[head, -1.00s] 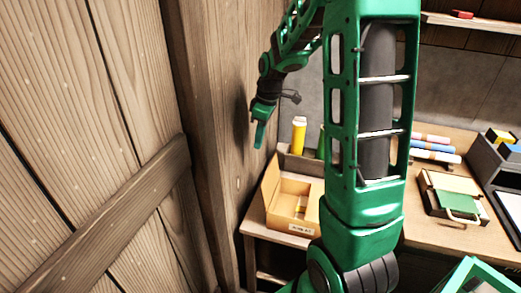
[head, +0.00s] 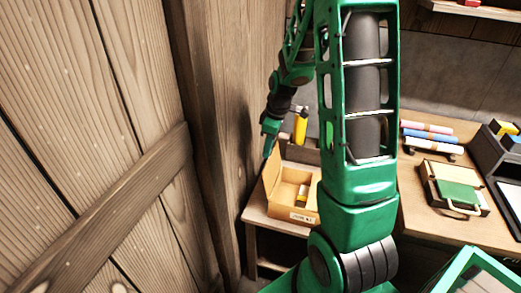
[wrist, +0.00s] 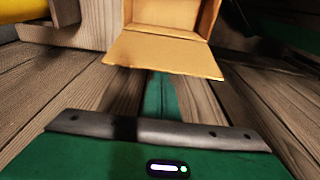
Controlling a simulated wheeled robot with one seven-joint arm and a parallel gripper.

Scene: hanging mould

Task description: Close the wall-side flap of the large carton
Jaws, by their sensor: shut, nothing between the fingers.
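The carton (head: 303,216) stands at the left end of the workbench by the wooden wall, its top open, with a small yellow item inside. Its wall-side flap (head: 271,172) stands up and leans outward toward the wall. In the wrist view the flap (wrist: 165,56) spreads toward me from the carton's opening (wrist: 178,14). My gripper (head: 267,151) is shut and empty, pointing down at the flap's upper edge on the wall side. In the wrist view its fingers (wrist: 160,92) reach the flap's near edge; their tips seem hidden by it. I cannot tell whether they touch.
The wooden wall (head: 232,120) is close on the left of my gripper. A yellow cylinder (head: 300,126) stands behind the carton. To the right on the bench (head: 415,215) are rolled tubes (head: 428,138), a green-topped case (head: 457,192) and a dark tray (head: 495,165).

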